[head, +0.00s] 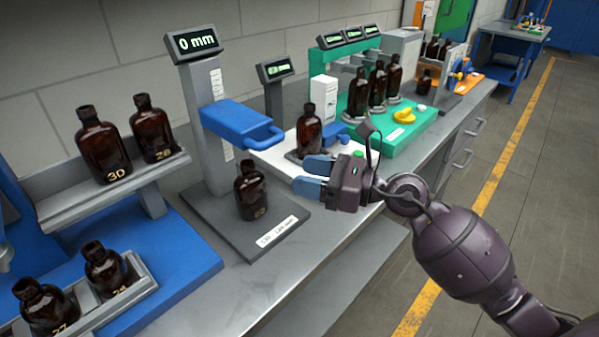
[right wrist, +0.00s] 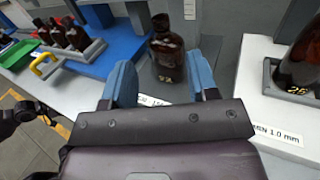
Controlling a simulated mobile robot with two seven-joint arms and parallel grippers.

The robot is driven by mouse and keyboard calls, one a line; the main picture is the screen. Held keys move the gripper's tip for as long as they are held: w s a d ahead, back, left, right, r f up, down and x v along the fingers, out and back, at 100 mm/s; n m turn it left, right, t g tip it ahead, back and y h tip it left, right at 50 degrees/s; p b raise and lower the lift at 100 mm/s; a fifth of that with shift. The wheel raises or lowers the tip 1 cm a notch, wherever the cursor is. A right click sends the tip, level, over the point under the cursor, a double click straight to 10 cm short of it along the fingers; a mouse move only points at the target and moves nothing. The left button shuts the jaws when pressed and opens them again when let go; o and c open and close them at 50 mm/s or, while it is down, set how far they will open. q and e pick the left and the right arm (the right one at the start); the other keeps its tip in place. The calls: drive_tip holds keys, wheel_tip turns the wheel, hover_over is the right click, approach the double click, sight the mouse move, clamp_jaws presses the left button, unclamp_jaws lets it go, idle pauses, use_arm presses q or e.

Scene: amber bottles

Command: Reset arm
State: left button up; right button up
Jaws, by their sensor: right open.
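My right gripper (head: 308,177) is open and empty, its two blue fingers pointing left over the bench in the head view. An amber bottle (head: 250,190) stands upright on the grey base (head: 205,205) of the gauge reading 0 mm, apart from the fingertips. In the right wrist view that bottle (right wrist: 167,58) shows ahead, between the open fingers (right wrist: 160,80). Another amber bottle (head: 309,132) stands on a white station just behind my gripper. My left gripper does not show in the head view.
Numbered bottles stand in a raised grey rack (head: 125,190) and a lower rack (head: 140,290) at left. The gauge's blue handle block (head: 238,124) overhangs its base. A green station (head: 405,130) with bottles lies beyond my gripper. The floor at right is clear.

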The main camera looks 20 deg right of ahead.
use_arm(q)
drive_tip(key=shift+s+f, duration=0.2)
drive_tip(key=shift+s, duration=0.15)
